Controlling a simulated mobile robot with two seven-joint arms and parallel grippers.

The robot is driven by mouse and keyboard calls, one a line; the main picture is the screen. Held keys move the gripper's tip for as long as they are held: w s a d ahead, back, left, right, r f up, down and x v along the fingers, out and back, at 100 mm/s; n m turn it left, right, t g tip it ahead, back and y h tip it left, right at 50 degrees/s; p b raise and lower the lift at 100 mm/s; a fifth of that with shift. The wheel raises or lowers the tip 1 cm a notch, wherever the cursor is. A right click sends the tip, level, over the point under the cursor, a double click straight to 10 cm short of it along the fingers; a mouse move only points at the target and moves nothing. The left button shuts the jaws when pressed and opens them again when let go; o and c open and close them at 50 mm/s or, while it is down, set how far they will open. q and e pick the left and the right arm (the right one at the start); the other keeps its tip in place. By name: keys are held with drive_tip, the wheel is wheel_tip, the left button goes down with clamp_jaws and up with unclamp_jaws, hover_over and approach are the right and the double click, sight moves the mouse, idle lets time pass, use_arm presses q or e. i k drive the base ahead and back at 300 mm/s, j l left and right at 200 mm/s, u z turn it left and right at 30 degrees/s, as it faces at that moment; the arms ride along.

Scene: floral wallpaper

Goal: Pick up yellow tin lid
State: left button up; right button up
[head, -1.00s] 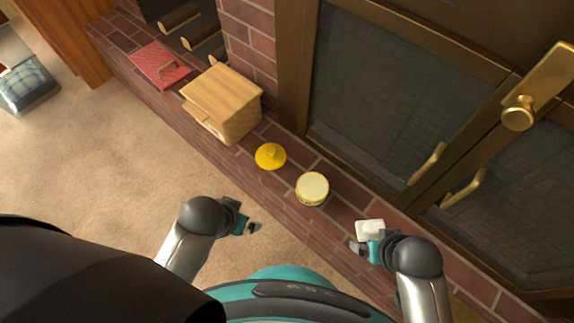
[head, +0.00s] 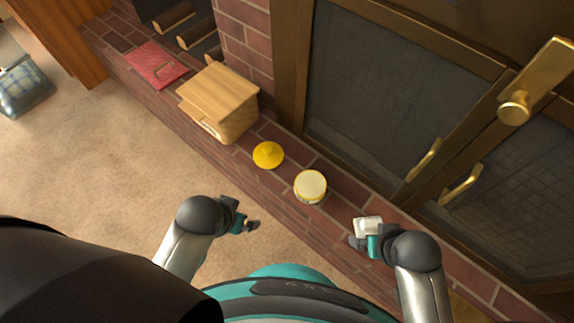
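The yellow tin lid (head: 268,155), round with a small knob, lies on the brick ledge (head: 335,212). Just right of it stands a round tin (head: 310,186) with a cream top and yellow rim. My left gripper (head: 252,225) is over the carpet side, below and left of the lid, clear of it and with nothing seen in it. My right gripper (head: 356,242) is at the ledge, right of the tin, close beside a small white object (head: 368,224). Whether it touches that object is unclear. The finger gaps are too small to read.
A wooden box (head: 222,100) stands on the ledge up and left of the lid. A red book-like item (head: 157,64) lies farther along, near logs (head: 178,20). Fireplace doors with brass handles (head: 461,186) border the ledge. Carpet (head: 110,150) is open at left.

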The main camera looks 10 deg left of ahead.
sight(267, 155)
drive_tip(key=i+j+z, duration=0.15)
drive_tip(key=j+z, duration=0.15)
drive_tip(key=i+j+z, duration=0.1)
drive_tip(key=j+z, duration=0.25)
drive_tip(key=j, duration=0.15)
drive_tip(key=j+z, duration=0.3)
drive_tip(key=j, duration=0.15)
